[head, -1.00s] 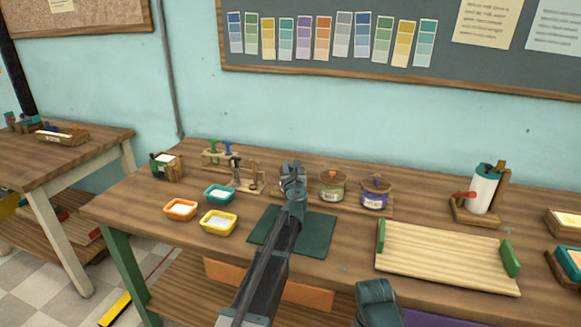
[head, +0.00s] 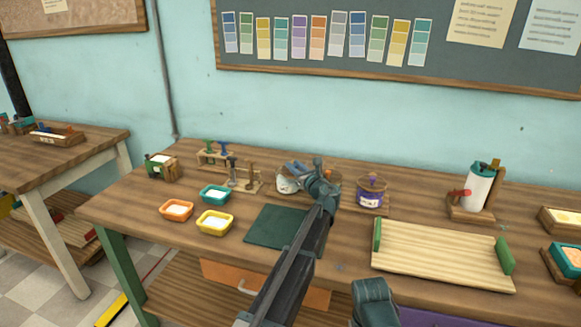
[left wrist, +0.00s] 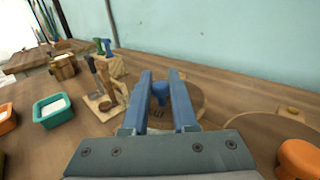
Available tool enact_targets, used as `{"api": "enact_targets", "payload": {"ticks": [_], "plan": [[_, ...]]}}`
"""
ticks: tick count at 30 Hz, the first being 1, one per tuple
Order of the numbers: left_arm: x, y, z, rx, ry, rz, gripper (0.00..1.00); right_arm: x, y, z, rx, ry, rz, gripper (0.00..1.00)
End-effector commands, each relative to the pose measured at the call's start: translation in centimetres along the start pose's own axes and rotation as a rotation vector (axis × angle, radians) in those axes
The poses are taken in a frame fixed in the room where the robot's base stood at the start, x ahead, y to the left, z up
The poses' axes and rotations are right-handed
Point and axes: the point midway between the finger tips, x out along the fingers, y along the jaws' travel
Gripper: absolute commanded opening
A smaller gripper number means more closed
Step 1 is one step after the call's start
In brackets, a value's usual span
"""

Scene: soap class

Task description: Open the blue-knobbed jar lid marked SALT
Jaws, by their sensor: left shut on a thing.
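The white SALT jar (head: 285,186) stands at the back of the workbench, partly covered by my left gripper (head: 295,168). Its blue knob (left wrist: 160,93) sits between my two blue fingers in the left wrist view. The left gripper is shut on this knob. Under it is a round brown lid (left wrist: 196,98), with dark lettering partly hidden by the gripper. I cannot tell whether the lid is seated on the jar or raised.
An orange-knobbed lid (left wrist: 250,122) is close on the right, and a purple jar (head: 371,191) stands further right. Small trays (head: 214,224) lie front left. A dark green mat (head: 272,226) is bare in front.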

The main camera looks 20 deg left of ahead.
Motion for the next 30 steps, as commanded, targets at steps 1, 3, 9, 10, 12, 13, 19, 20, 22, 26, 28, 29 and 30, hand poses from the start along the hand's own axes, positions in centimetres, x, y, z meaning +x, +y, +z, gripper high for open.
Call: {"api": "enact_targets", "payload": {"ticks": [1,3,9,10,12,13,19,20,22,26,28,29,30], "plan": [[0.1,-0.4,0.1,0.001,-0.001,0.014,0.0,0.0,0.0,0.0,0.0,0.0,0.0,0.5],[0.0,-0.4,0.1,0.001,-0.001,0.03,0.0,0.0,0.0,0.0,0.0,0.0,0.0,0.5],[-0.1,-0.4,0.1,0.001,-0.002,0.036,0.0,0.0,0.0,0.0,0.0,0.0,0.0,0.5],[-0.1,-0.4,0.1,0.001,-0.002,0.036,0.0,0.0,0.0,0.0,0.0,0.0,0.0,0.5],[-0.1,-0.4,0.1,0.001,-0.002,0.036,0.0,0.0,0.0,0.0,0.0,0.0,0.0,0.5],[-0.1,-0.4,0.1,0.001,-0.002,0.035,0.0,0.0,0.0,0.0,0.0,0.0,0.0,0.5],[-0.1,-0.3,0.0,0.001,-0.001,0.036,0.56,0.0,0.0,0.0,0.0,0.0,0.0,0.5],[-0.1,-0.3,0.0,0.001,-0.001,0.036,0.56,0.0,0.0,0.0,0.0,0.0,0.0,0.5],[-0.1,-0.3,0.0,0.001,-0.001,0.036,0.56,0.0,0.0,0.0,0.0,0.0,0.0,0.5],[-0.1,-0.3,0.0,0.001,-0.001,0.036,0.56,0.0,0.0,0.0,0.0,0.0,0.0,0.5],[-0.4,-0.3,0.0,0.001,-0.001,0.035,0.56,0.0,0.0,0.0,0.0,0.0,0.0,0.5],[-0.6,-0.3,0.0,0.001,-0.001,0.035,0.56,0.0,0.0,0.0,0.0,0.0,0.0,0.5],[-1.1,-0.3,0.0,0.001,-0.001,0.034,0.56,0.0,0.0,0.0,0.0,0.0,0.0,0.5]]}}
